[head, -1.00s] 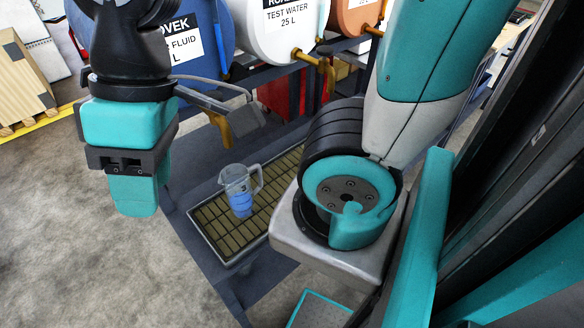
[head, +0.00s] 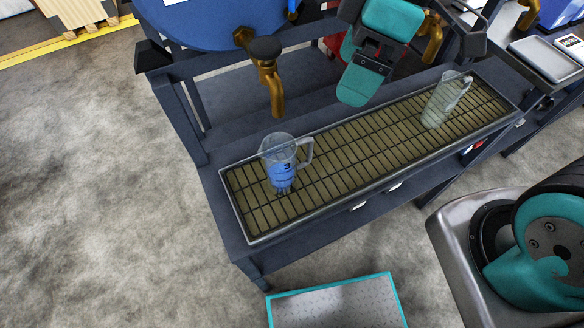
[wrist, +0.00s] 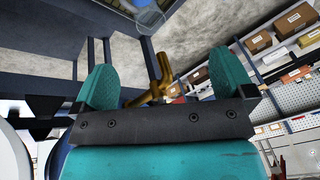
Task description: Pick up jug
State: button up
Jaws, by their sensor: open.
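Two clear jugs stand upright on the drip grate. The left jug (head: 283,165) holds blue liquid and has its handle to the right. The right jug (head: 445,100) looks pale or nearly empty. My gripper (head: 358,88) is above and behind the grate, between the two jugs and apart from both. A round clear rim (wrist: 149,19) at the top edge there seems to be part of a jug; which one I cannot tell.
The long drip grate (head: 340,150) lies on a dark bench frame. A brass tap (head: 270,75) hangs from the blue drum (head: 215,25) behind the left jug. A teal-edged step (head: 338,303) is on the floor in front. Open concrete floor lies to the left.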

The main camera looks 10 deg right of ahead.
jog(key=w+f+n+g+b, duration=0.1)
jog(key=w+f+n+b, duration=0.1)
jog(key=w+f+n, duration=0.35)
jog(key=w+f+n+b, duration=0.2)
jog(key=f, duration=0.6)
jog(key=w+f+n+g+b, duration=0.1)
jog(key=w+f+n+b, duration=0.2)
jog(key=f, duration=0.4)
jog(key=n+p, duration=0.2)
jog(key=p, duration=0.2)
send_near(282, 152)
jog(key=s+a+f, duration=0.2)
jog(key=s+f, duration=0.1)
jog(key=s+a+f, duration=0.1)
jog(key=s, duration=0.1)
jog(key=shift+a+f, duration=0.15)
jog(key=shift+f, duration=0.1)
jog(key=shift+a+f, duration=0.1)
jog(key=shift+f, duration=0.35)
jog(key=shift+c, duration=0.2)
jog(key=c, duration=1.4)
jog(key=shift+o, duration=0.2)
jog(key=shift+r, duration=0.1)
